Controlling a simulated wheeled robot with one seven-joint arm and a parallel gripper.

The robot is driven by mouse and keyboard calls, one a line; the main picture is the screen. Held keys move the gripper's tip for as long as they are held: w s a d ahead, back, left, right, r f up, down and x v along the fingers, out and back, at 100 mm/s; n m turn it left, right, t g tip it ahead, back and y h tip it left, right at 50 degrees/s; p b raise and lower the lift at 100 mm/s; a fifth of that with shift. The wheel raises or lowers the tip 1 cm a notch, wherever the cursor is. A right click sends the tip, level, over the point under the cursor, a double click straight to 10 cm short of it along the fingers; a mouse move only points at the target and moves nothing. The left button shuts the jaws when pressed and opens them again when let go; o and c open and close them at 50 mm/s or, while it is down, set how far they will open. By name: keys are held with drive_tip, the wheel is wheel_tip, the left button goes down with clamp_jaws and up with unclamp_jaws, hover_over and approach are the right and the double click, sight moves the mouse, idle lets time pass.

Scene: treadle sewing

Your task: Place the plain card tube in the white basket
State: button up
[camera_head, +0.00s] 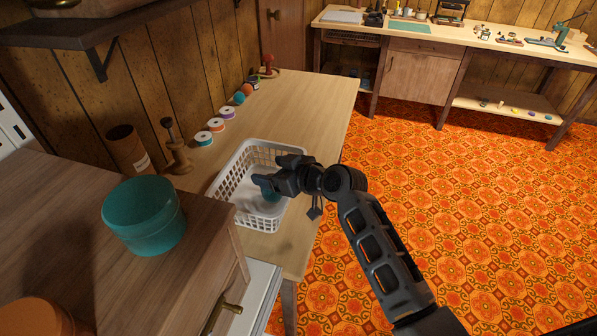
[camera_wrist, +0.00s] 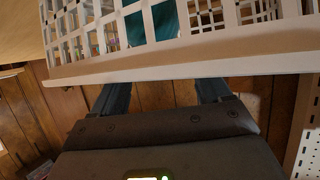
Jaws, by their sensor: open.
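The white basket (camera_head: 229,185) stands on the wooden counter, with open lattice walls. My gripper (camera_head: 273,172) is open over its right part, fingers pointing left, with no object seen between them. In the wrist view the basket (camera_wrist: 200,47) fills the top, and my gripper's fingers (camera_wrist: 163,90) show below its pale rim. A teal thing (camera_wrist: 152,22) shows through the lattice, apparently inside the basket; its shape is mostly hidden. A brown tube (camera_head: 125,150) with a dark open top and a pale label stands left of the basket, partly hidden by the cabinet. No other card tube is clearly visible.
A teal round tin (camera_head: 144,214) sits on the nearer raised cabinet top (camera_head: 65,205). A dark wooden stand (camera_head: 177,150) and several thread spools (camera_head: 216,125) line the wall behind the basket. The counter (camera_head: 305,97) is clear at its far right.

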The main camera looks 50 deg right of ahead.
drive_tip(key=b+v, duration=0.1)
drive_tip(key=v, duration=1)
drive_tip(key=s+a+f+m+h, duration=0.1)
drive_tip(key=s+a+f, duration=0.1)
drive_tip(key=s+a, duration=0.45)
drive_tip(key=s+a+f+m+h, duration=0.1)
drive_tip(key=s+a+f, duration=0.2)
drive_tip(key=s+a, duration=0.35)
drive_tip(key=s+a+r+n+y, duration=0.1)
drive_tip(key=s+a+r, duration=0.1)
drive_tip(key=s+r, duration=0.3)
drive_tip(key=s+a+r+n+t+y, duration=0.1)
drive_tip(key=s+r, duration=0.4)
drive_tip(key=s, duration=0.6)
drive_tip(key=shift+s+a, duration=0.2)
drive_tip(key=shift+a, duration=0.7)
drive_tip(key=shift+c, duration=0.2)
